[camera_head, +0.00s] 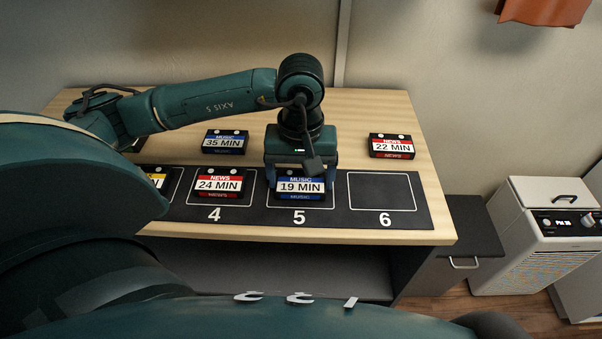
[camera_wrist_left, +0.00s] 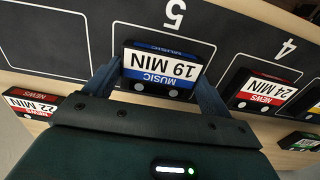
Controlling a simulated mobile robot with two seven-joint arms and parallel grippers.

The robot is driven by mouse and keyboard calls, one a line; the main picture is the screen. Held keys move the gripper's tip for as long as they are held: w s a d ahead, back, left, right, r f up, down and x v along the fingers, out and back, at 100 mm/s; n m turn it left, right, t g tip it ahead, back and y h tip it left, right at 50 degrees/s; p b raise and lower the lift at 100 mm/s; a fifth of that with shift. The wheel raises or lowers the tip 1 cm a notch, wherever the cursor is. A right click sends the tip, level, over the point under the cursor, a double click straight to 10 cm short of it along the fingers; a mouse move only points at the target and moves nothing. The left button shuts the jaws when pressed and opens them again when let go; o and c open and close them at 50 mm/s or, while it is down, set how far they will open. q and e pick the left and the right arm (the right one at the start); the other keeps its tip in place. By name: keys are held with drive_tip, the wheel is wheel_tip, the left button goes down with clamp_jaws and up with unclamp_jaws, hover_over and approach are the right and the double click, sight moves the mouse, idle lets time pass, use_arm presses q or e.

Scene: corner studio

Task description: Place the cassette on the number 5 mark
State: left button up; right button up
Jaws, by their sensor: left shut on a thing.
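The cassette between my left gripper's fingers (camera_head: 300,187) is black with a blue and white label reading MUSIC 19 MIN (camera_head: 300,187). It is at the outlined number 5 mark (camera_head: 299,218) on the dark strip. My left gripper is shut on its two sides. In the left wrist view the same cassette (camera_wrist_left: 163,68) sits between the fingers, within the outline beside the 5 (camera_wrist_left: 175,13). I cannot tell whether its underside touches the strip. My right gripper is not in view.
The NEWS 24 MIN cassette (camera_head: 219,185) lies on mark 4. Mark 6 (camera_head: 382,191) is empty. The MUSIC 35 MIN cassette (camera_head: 225,141) and NEWS 22 MIN cassette (camera_head: 391,146) lie behind the strip on the wooden table (camera_head: 408,112). A yellow-labelled cassette (camera_head: 157,178) is partly hidden by my body.

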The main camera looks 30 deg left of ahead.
sight(301, 180)
use_arm(q)
drive_tip(key=shift+f+b, duration=0.25)
drive_tip(key=shift+b, duration=0.15)
drive_tip(key=o, duration=0.9)
drive_tip(key=shift+r, duration=0.15)
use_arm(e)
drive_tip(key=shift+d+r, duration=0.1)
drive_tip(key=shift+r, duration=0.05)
use_arm(q)
drive_tip(key=shift+r+p, duration=0.15)
drive_tip(key=shift+p, duration=0.2)
wheel_tip(301, 180, up, 12)
drive_tip(key=shift+r+p, duration=0.1)
drive_tip(key=shift+p, duration=0.4)
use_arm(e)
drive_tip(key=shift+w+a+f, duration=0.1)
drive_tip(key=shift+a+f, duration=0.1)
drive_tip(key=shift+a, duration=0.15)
